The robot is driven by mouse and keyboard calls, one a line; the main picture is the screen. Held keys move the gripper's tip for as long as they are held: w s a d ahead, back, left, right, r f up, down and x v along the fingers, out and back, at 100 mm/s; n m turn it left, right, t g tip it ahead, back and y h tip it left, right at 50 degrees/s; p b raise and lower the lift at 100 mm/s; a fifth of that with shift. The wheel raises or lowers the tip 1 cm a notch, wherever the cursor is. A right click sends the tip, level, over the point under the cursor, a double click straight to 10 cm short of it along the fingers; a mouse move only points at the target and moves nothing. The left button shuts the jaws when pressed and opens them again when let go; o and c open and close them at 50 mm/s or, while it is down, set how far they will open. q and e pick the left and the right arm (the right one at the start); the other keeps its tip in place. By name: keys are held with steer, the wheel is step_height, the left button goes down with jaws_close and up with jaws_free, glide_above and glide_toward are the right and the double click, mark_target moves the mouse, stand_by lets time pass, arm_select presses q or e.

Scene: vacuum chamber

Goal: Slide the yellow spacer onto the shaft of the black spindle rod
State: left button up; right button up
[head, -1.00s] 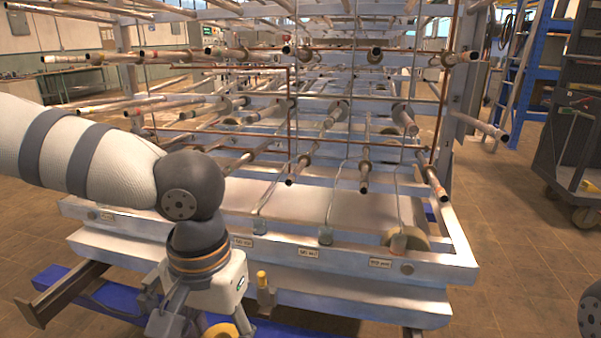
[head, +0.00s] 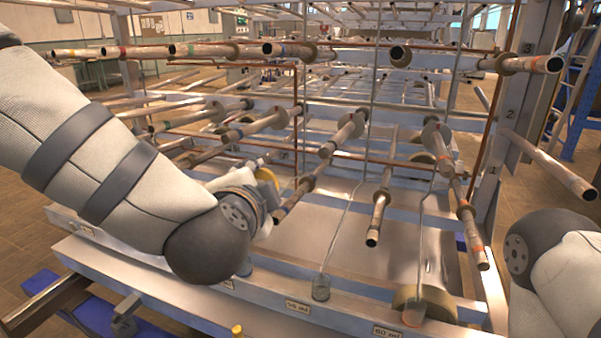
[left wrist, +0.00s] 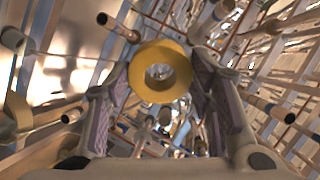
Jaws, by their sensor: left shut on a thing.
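The yellow spacer is a thick ring (left wrist: 160,71), held between the two fingertips of my left gripper (left wrist: 158,80) in the left wrist view. Its hole faces the camera, with rods blurred behind it. In the head view the spacer (head: 268,180) is partly hidden by my left gripper (head: 262,186), which reaches in among the lower rods, just left of a rod end (head: 282,213). Several brown rods with coloured bands stick out toward me; I cannot tell which is the black spindle rod. My right arm shows at the right edge, its gripper out of view.
Wires hang in front of the rods, and one ends in a weight (head: 320,288) at the front frame rail (head: 255,290). Copper bars (head: 484,150) cross the rack. Rod ends crowd the space around my left gripper.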

arm_select(q)
steer(key=s+d+r+m+t+h, duration=0.1)
steer(key=d+r+m+t+h, duration=0.1)
steer(key=d+h, duration=0.3)
steer(key=shift+d+r+m, duration=0.75)
steer(key=shift+d+m, duration=0.05)
steer(key=shift+d, duration=0.35)
arm_select(e)
steer(key=shift+w+r, duration=0.15)
steer(key=shift+w, duration=0.2)
arm_select(q)
steer(key=x, duration=0.5)
steer(key=shift+w+d+b, duration=0.15)
steer(key=shift+w+b, duration=0.05)
steer(key=shift+b, duration=0.1)
arm_select(e)
steer(key=shift+s+f, duration=0.55)
steer(key=shift+s, duration=0.05)
steer(key=shift+w+r, duration=0.1)
steer(key=shift+w+r, duration=0.25)
arm_select(q)
steer(key=shift+r+p, duration=0.1)
steer(key=shift+p, duration=0.2)
arm_select(e)
steer(key=shift+w, duration=0.1)
